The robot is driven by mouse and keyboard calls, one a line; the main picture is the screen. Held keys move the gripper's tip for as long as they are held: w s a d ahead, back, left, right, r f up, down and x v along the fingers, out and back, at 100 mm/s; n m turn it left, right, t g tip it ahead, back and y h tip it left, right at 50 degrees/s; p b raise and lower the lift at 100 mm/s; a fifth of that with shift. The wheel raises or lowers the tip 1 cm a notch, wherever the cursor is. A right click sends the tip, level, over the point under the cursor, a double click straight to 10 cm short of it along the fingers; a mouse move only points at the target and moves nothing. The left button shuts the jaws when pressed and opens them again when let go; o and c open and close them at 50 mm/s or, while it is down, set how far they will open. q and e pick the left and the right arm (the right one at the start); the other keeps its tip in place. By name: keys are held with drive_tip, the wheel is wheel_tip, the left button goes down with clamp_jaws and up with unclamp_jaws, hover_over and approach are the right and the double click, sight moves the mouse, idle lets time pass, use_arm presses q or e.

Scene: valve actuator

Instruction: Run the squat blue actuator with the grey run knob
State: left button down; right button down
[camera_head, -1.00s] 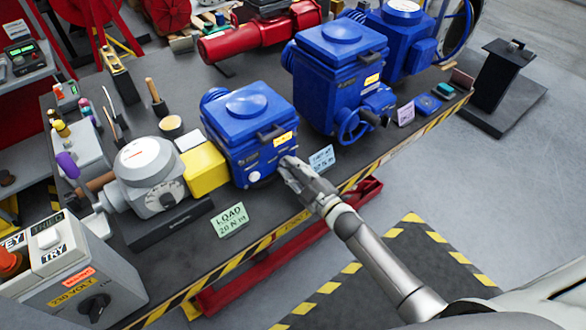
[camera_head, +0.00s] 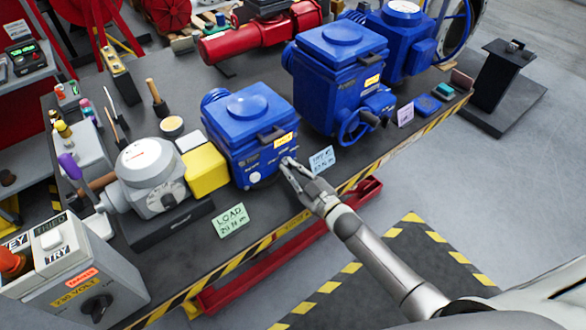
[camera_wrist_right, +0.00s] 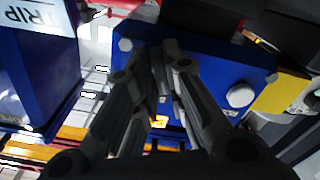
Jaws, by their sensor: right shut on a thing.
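The squat blue actuator (camera_head: 248,135) stands on the bench beside a yellow block and a grey gearbox. A pale round knob (camera_head: 254,177) shows uncovered on the left of its front face, and also in the right wrist view (camera_wrist_right: 240,95). My right gripper (camera_head: 287,164) is at the right part of that front face. Its fingers (camera_wrist_right: 167,60) are closed together against the blue face, shut on a small part there that they almost wholly hide, seemingly the grey run knob. My left gripper is not in view.
A taller blue actuator (camera_head: 335,75) with a handwheel stands to the right. A green LOAD card (camera_head: 231,220) and a pale blue TRIP card (camera_head: 322,158) stand near the striped bench edge. A grey control box (camera_head: 75,275) is at lower left.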

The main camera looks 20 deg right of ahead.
drive_tip(key=shift+f+m, duration=0.1)
drive_tip(key=shift+m, duration=2.2)
drive_tip(key=c, duration=1.5)
unclamp_jaws()
drive_tip(key=shift+s, duration=0.15)
drive_tip(key=v, duration=1.1)
drive_tip(key=shift+s, duration=0.4)
drive_tip(key=shift+d, duration=0.1)
